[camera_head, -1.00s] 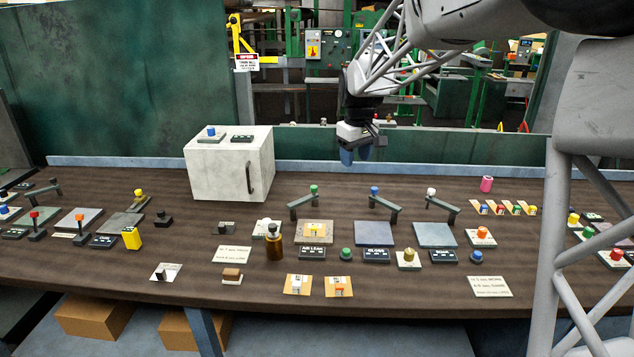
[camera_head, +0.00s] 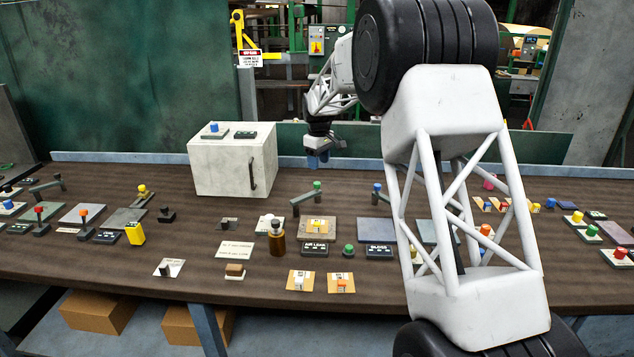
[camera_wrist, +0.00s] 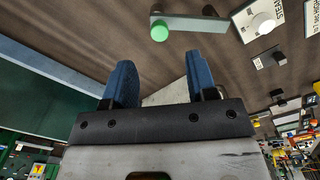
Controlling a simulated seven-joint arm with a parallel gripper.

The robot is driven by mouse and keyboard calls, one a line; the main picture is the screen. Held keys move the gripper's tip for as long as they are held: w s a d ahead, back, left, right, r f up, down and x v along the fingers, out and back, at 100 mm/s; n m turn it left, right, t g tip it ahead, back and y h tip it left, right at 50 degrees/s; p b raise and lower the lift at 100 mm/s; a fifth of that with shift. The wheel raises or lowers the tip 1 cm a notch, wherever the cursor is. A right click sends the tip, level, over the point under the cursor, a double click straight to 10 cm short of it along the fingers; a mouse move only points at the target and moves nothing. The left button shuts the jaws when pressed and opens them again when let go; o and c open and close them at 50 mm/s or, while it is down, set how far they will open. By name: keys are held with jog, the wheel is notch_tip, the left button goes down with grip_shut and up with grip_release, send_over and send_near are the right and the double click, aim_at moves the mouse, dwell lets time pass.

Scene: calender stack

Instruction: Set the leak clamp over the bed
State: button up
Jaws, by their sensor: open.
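The leak clamp (camera_head: 308,196) is a dark grey arm with a green knob (camera_head: 318,186). It stands behind the bed and points off to the left, not over the bed. The bed (camera_head: 304,233) is a grey-brown plate with an orange-and-white piece on it, behind a label reading AIR LEAK (camera_head: 314,250). My gripper (camera_head: 317,161) is open and empty, above the back of the bench, behind the green knob. In the wrist view the blue fingers (camera_wrist: 160,82) are apart, and the green knob (camera_wrist: 159,31) lies beyond them, untouched.
A similar clamp with a blue knob (camera_head: 376,188) stands to the right, partly hidden by my arm. A white cabinet (camera_head: 225,165) stands at the left. A brown bottle (camera_head: 277,240) stands left of the bed. The bench behind the clamp is clear.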

aim_at(317, 183)
jog(key=shift+w+a+f, duration=0.35)
jog(key=shift+w+f, duration=0.05)
jog(key=shift+f, duration=3.9)
grip_shut()
